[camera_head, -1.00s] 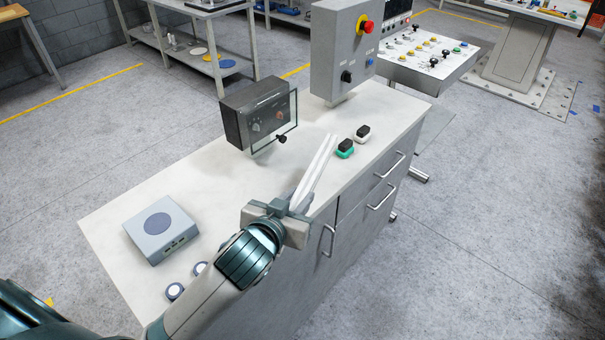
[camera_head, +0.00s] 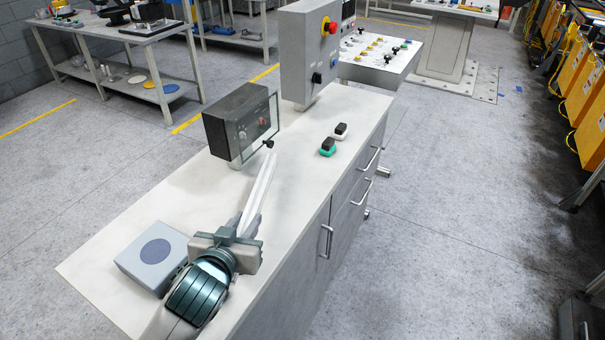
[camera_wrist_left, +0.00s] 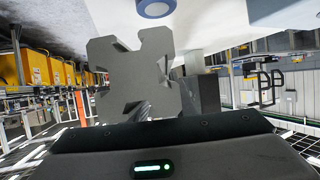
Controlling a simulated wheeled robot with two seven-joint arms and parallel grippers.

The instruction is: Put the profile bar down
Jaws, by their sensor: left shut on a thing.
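The profile bar (camera_head: 261,186) is a long, pale grey bar with grooves. My left gripper (camera_head: 241,226) is shut on its near end, and the bar points away over the white worktop (camera_head: 190,205). Its far tip is just below the small black knob of the dark control box. I cannot tell whether the bar touches the worktop. In the left wrist view the cross-shaped end face of the bar (camera_wrist_left: 135,76) shows close up, above the dark gripper body. My fingers are mostly hidden in the head view. My right gripper is not in view.
The dark control box (camera_head: 227,128) stands left of the bar's tip. A grey box with a blue disc (camera_head: 157,257) is left of my gripper. A green-based button (camera_head: 327,147) and a white-based button (camera_head: 340,131) stand on the right. The worktop between bar and buttons is clear.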

